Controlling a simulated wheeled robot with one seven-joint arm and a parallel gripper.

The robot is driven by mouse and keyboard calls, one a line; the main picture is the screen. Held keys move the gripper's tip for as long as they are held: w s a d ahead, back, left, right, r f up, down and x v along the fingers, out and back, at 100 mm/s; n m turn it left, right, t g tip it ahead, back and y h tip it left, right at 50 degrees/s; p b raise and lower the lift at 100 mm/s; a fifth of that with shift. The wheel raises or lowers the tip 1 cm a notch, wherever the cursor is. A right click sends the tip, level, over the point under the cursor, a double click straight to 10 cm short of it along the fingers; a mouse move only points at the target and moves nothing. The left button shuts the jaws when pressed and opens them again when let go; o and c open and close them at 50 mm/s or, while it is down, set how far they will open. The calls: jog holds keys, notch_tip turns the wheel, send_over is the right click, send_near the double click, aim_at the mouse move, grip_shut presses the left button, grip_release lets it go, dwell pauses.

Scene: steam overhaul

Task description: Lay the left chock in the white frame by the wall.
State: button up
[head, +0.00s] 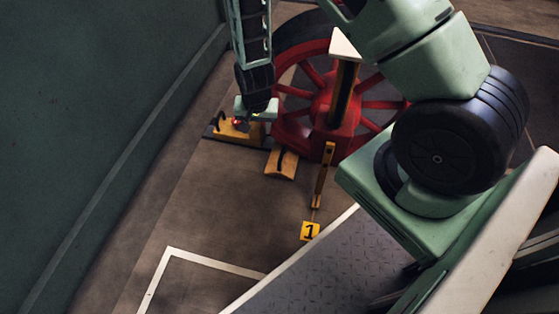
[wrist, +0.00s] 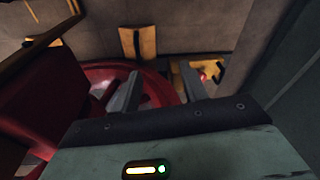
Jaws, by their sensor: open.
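The left chock (head: 252,134), yellow with a black handle, lies on the floor beside the red wheel. It also shows in the wrist view (wrist: 178,75), partly behind a finger. My gripper (head: 244,120) is over the left chock, pointing down, and hides part of it in the head view. In the wrist view my gripper (wrist: 160,86) has its two fingers apart with nothing held between them. A small red spot shows at the chock. The white frame (head: 215,262) is an outline on the floor near the wall, cut off by the lower picture edge; its visible inside is empty.
The red spoked wheel (head: 322,108) stands right of the left chock. A second yellow chock (head: 281,163) lies nearby, also in the wrist view (wrist: 138,43). The green wall (head: 95,110) bounds the left.

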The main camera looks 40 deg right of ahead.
jog(key=m+h+b, duration=0.2)
jog(key=b, duration=0.4)
send_near(281, 155)
jog(key=shift+s+d+f, duration=0.1)
jog(key=shift+s+f, duration=0.05)
jog(key=shift+f, duration=0.15)
jog(key=b+x, duration=0.6)
jog(key=shift+f+b, duration=0.35)
jog(key=shift+f, duration=0.05)
jog(key=shift+b+x, duration=0.45)
jog(key=shift+x, duration=1)
grip_shut()
